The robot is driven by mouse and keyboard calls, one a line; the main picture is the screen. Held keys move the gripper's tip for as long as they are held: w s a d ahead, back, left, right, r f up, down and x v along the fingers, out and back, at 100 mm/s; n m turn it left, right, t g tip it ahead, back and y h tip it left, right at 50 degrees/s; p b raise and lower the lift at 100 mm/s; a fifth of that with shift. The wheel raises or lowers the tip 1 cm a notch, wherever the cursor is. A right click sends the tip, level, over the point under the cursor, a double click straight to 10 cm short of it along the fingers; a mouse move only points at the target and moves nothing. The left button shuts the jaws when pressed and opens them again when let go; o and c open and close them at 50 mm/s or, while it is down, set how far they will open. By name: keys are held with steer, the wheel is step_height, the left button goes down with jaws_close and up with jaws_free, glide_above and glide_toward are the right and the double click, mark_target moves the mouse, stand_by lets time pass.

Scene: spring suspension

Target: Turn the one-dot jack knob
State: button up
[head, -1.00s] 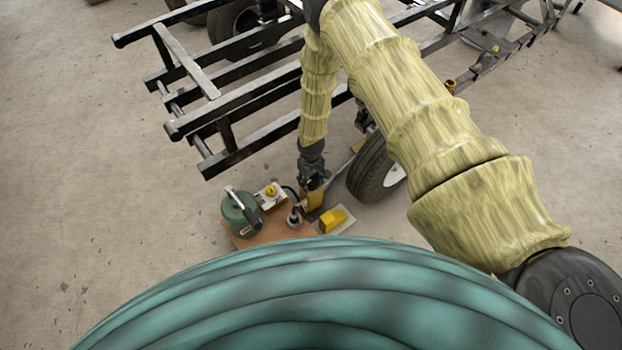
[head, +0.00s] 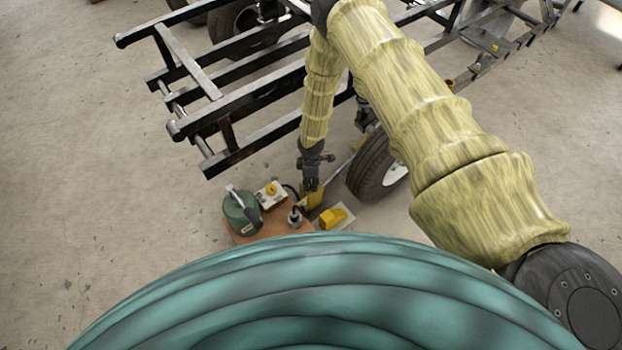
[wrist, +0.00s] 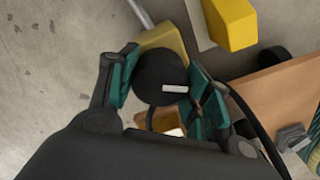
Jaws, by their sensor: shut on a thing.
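A round black knob (wrist: 163,72) with a short pale bar on its top sits between the teal finger pads of my gripper (wrist: 162,80) in the wrist view. My gripper is shut on it. The knob sits over a yellow jack body (wrist: 166,42). In the head view my gripper (head: 311,184) points down at the yellow jack (head: 313,199), close to the wheel, and hides the knob. I cannot make out a dot marking.
A wooden board (head: 253,238) holds a green canister (head: 238,208) and a small pale box with a yellow knob (head: 271,190). A yellow block (head: 332,217) lies on a pale plate. A tyre (head: 372,170) and a black frame (head: 245,95) stand close by. Floor at left is clear.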

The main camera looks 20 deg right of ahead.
steer(key=n, duration=0.5)
steer(key=shift+a+n, duration=0.1)
steer(key=shift+n, duration=0.3)
stand_by(0.4)
steer(key=o, duration=1)
steer(key=shift+o, duration=0.2)
steer(key=shift+r, duration=0.1)
step_height(320, 180, up, 12)
